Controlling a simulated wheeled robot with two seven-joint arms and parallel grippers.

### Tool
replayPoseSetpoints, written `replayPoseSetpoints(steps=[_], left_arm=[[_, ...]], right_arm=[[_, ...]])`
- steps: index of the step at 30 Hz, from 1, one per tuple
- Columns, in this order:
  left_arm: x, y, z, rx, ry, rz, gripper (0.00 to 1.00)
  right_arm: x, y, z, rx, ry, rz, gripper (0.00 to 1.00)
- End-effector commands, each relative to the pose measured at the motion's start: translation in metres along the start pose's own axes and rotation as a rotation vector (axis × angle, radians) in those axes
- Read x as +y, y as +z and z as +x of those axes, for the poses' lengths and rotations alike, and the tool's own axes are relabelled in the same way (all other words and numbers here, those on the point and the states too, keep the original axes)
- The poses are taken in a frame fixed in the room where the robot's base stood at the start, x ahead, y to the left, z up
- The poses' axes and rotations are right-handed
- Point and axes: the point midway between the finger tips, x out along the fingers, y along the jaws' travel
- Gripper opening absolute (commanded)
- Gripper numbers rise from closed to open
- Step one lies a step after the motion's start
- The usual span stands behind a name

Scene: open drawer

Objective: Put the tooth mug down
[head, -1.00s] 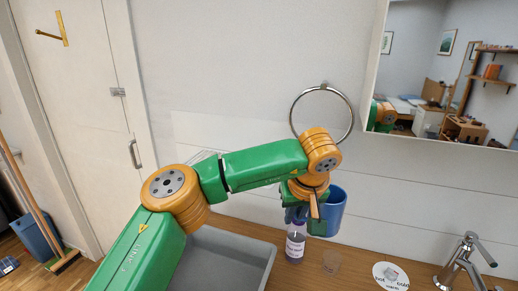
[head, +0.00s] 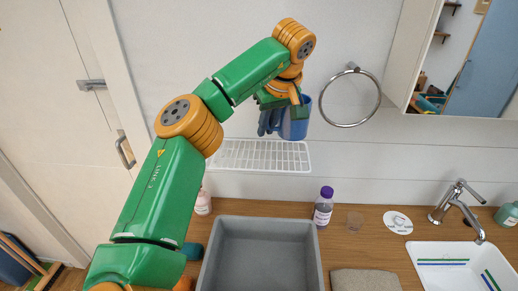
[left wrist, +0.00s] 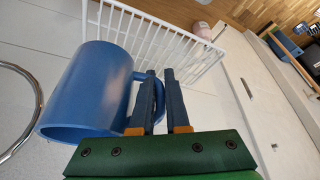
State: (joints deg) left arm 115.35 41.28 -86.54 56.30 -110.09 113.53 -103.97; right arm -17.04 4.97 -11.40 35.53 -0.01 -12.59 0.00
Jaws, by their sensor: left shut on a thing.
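The tooth mug (head: 294,122) is blue with a handle on one side. In the left wrist view the mug (left wrist: 88,90) fills the left part, and its handle lies at the fingers. My left gripper (head: 270,122) is shut on the mug and holds it in the air before the wall, above the right part of a white wire rack. In the left wrist view the gripper's dark fingers (left wrist: 163,98) are at the handle. The contact at the handle is partly hidden. My right gripper is in neither view.
The white wire rack (head: 235,165) is on the wall above a grey basin (head: 265,222). A towel ring (head: 350,124) hangs right of the mug. A tap (head: 455,203) and sink are further right.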

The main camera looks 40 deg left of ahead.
Motion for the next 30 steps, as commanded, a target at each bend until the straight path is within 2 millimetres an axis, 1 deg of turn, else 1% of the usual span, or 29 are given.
replayPoseSetpoints(steps=[1, 4, 6, 8, 10, 14, 17, 24, 25, 28, 30], left_arm=[[-0.004, -0.006, 0.014, -0.003, -0.004, -0.002, 0.0], [-0.009, -0.013, 0.04, -0.001, -0.003, -0.001, 0.0], [-0.011, -0.016, 0.051, 0.0, -0.001, 0.0, 0.0], [-0.011, -0.018, 0.058, 0.0, 0.001, 0.001, 0.0], [-0.015, -0.022, 0.071, 0.0, -0.002, 0.0, 0.0], [-0.015, -0.013, 0.092, 0.0, -0.002, 0.003, 0.0], [-0.014, -0.009, 0.1, 0.001, 0.002, 0.001, 0.0], [-0.014, -0.008, 0.102, 0.001, 0.003, 0.0, 0.0], [-0.014, -0.008, 0.102, 0.0, 0.002, 0.001, 0.16], [-0.014, -0.008, 0.102, 0.0, 0.002, 0.001, 0.43], [-0.014, -0.008, 0.102, 0.0, 0.002, 0.001, 0.43]], right_arm=[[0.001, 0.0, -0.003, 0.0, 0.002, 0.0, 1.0], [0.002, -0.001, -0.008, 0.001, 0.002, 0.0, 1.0], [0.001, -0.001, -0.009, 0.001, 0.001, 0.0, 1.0], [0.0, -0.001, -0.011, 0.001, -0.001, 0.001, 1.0], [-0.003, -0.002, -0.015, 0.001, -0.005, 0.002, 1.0], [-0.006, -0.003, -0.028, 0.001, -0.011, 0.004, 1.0], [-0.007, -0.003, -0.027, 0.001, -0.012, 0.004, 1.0], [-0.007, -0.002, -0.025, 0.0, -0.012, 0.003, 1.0], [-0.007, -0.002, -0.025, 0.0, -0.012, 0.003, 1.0], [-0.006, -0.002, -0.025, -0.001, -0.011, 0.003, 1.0], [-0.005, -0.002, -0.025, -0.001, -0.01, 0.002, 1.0]])
